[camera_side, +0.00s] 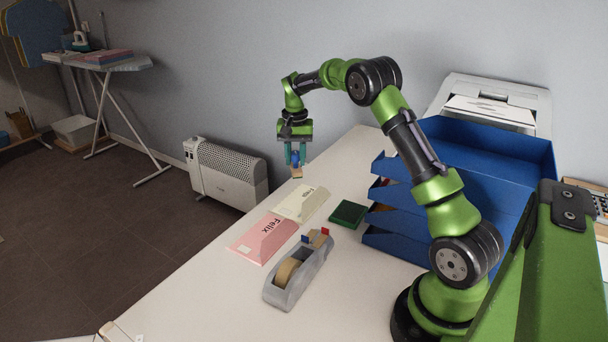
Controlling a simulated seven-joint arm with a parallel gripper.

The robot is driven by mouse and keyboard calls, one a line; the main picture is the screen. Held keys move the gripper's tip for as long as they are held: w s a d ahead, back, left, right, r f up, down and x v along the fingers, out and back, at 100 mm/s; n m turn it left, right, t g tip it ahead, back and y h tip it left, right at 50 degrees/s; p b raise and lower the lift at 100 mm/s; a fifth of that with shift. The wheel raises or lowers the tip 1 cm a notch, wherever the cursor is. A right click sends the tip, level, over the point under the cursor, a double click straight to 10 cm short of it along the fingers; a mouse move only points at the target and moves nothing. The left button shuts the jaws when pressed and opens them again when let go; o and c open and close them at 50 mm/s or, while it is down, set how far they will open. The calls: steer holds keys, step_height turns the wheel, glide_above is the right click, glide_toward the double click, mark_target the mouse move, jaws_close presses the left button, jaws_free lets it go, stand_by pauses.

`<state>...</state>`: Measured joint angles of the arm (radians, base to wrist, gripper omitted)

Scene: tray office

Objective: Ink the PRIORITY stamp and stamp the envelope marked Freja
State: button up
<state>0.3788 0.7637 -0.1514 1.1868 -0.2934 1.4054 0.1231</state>
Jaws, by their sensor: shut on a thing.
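My gripper (296,158) is shut on a small stamp (297,173) with a blue upper part and a wood-coloured lower end. It holds the stamp upright above the far part of the desk, beyond the envelopes. The stamp's wording cannot be read. A cream envelope (300,205) lies flat on the desk below and nearer than the gripper; its small writing is hard to read. A pink envelope (262,238) marked Felix lies next to it, nearer the camera. A dark green ink pad (348,214) lies to the right of the cream envelope.
A grey tape dispenser (292,285) stands in front of the pink envelope. A wood-coloured piece with blue and red parts (318,238) is at its far end. Blue letter trays (500,150) stand right of the pad. The desk's left side (200,300) is clear.

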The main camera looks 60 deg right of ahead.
mark_target(296, 168)
steer(key=shift+a+f, duration=0.1)
steer(key=shift+f, duration=2.75)
steer(key=shift+f, duration=0.6)
steer(key=shift+r, duration=0.1)
steer(key=shift+r, duration=3.45)
